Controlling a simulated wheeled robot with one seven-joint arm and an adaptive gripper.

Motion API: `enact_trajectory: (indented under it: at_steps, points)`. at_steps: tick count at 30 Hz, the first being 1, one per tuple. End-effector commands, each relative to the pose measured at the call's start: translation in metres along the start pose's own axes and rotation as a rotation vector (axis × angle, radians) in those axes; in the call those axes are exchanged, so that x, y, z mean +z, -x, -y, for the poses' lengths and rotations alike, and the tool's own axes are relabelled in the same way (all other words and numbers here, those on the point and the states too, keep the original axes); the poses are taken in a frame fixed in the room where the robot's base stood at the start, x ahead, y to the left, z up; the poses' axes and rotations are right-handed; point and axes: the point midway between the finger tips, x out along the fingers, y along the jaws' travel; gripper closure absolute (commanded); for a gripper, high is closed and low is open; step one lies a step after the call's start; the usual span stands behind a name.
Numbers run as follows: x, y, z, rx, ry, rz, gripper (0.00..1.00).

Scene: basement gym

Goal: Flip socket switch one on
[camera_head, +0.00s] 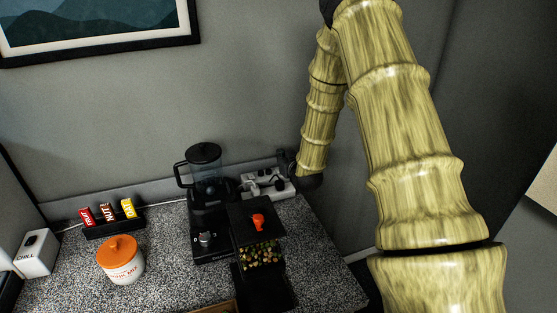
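A white socket strip (279,190) stands on the speckled counter against the back wall, right of the blender. Dark plugs or cables sit on its left part, and I cannot make out the separate switches. My arm comes down from the upper right. The dark end of it, with my gripper (284,164), is at the right end of the strip, close to the wall. The fingers are small and dark, partly hidden by the arm. I cannot tell whether they touch the strip or how far apart they are.
An orange-lidded jar (121,260), a snack-bar tray (113,227) and a white box (36,254) are further left. The counter's right front (325,270) is clear.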

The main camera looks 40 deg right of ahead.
Motion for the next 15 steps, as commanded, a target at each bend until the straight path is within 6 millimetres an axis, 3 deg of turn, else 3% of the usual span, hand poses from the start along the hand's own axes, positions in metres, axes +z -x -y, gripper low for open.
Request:
enact_trajectory:
  at_steps: [6,15]
  points:
    - [-0.002,0.028,0.0,-0.001,0.0,-0.002,1.0]
    - [-0.004,0.048,0.001,-0.001,0.0,0.0,1.0]
